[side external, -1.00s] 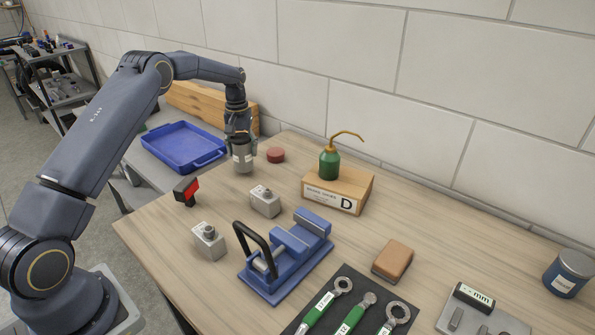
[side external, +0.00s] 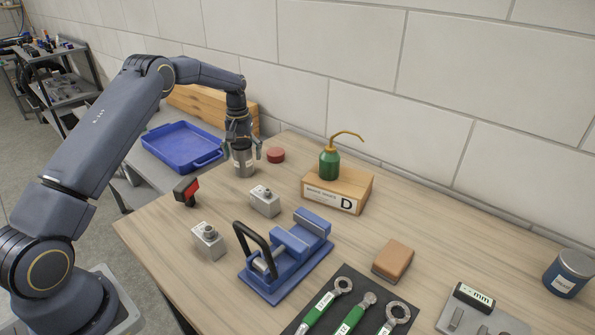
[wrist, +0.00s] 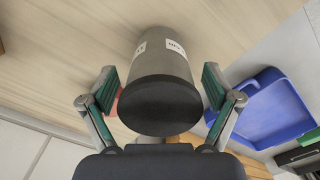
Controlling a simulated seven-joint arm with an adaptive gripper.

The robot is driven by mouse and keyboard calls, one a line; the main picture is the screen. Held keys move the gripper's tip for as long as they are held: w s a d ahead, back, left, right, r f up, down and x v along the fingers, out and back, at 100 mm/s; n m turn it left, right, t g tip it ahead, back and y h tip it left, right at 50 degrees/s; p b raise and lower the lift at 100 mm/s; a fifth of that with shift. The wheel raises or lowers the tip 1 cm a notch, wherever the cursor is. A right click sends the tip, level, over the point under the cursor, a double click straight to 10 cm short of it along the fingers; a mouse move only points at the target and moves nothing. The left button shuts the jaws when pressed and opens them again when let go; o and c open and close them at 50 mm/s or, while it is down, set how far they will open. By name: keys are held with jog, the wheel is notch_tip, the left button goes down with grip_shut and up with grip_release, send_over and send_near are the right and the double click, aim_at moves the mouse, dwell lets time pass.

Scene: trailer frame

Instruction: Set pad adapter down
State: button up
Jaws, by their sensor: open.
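The pad adapter is most likely the grey metal cylinder (side external: 244,163) with white labels, standing upright on the wooden table near its back left edge. It also shows in the wrist view (wrist: 162,75), with its dark top end facing the camera. My gripper (side external: 242,152) is open above and around the cylinder's top. In the wrist view my gripper's green-padded fingers (wrist: 160,90) stand on either side of the cylinder, with a visible gap on each side.
A red puck (side external: 276,155) lies just right of the cylinder. A blue tray (side external: 222,158) is to the left. A grey metal block (side external: 265,201), a red-black item (side external: 186,191), a blue vise (side external: 290,262) and a wooden block (side external: 366,187) with a green oil can (side external: 329,165) stand nearby.

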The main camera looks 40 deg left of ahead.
jog(key=shift+r, duration=0.1)
notch_tip(320, 180, up, 12)
jog(key=shift+d+r, duration=0.1)
jog(key=shift+r, duration=0.1)
jog(key=s+d+r+m+t, duration=0.2)
jog(key=s+d+r+m, duration=0.1)
jog(key=s+d+r, duration=0.9)
jog(key=s+d+f+m+t, duration=0.1)
jog(key=s+d, duration=0.3)
jog(key=s, duration=0.6)
jog(key=s+d+f+m+t, duration=0.2)
jog(key=s+d+m, duration=0.1)
jog(key=s, duration=0.7)
jog(key=shift+s+d+m+t, duration=0.3)
jog(key=shift+s+d+m, duration=0.1)
jog(key=shift+d, duration=0.5)
